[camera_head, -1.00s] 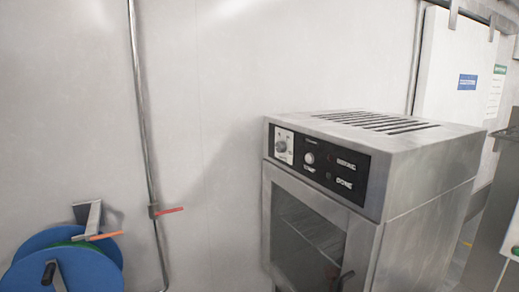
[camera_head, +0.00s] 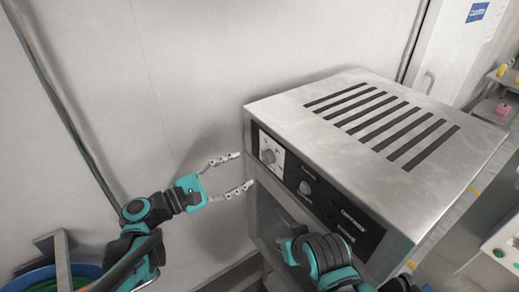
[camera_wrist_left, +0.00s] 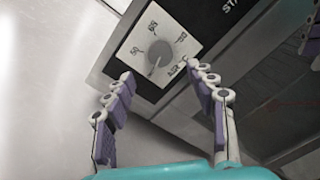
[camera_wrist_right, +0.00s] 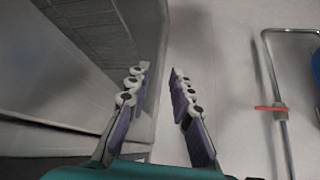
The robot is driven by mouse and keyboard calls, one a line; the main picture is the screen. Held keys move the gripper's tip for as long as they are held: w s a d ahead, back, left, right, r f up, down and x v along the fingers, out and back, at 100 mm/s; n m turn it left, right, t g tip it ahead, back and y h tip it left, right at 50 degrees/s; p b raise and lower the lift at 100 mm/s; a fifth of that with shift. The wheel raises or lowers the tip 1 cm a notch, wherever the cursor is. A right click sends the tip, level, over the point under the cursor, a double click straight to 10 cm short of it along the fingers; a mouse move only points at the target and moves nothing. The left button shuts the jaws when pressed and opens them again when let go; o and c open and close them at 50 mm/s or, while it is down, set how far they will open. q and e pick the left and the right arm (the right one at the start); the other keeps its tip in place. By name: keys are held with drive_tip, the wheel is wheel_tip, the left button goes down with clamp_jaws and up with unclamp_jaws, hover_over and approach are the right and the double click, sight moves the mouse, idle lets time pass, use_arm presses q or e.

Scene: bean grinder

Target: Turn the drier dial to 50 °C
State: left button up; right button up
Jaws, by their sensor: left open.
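The drier's dial (camera_head: 268,156) is a round grey knob on a white square plate at the left end of the black control panel. In the left wrist view the dial (camera_wrist_left: 160,53) has AIR, 50, 65 and another mark around it. A light line on the knob seems to point down, away from the 50; this is small to read. My left gripper (camera_head: 243,169) is open and empty just left of the dial, fingertips pointing at it and apparently not touching. My right gripper (camera_wrist_right: 162,70) is open and empty, and its fingers are hard to see in the head view.
The steel drier (camera_head: 420,90) has a slotted top and a glass door below the panel. A second knob (camera_head: 305,187) sits right of the dial. My right arm is in front of the panel. A wall pipe (camera_head: 60,100) runs at the left.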

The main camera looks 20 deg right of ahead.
sight(264, 159)
use_arm(q)
drive_tip(key=x, duration=0.7)
drive_tip(key=shift+d, duration=0.15)
drive_tip(key=c, duration=1.2)
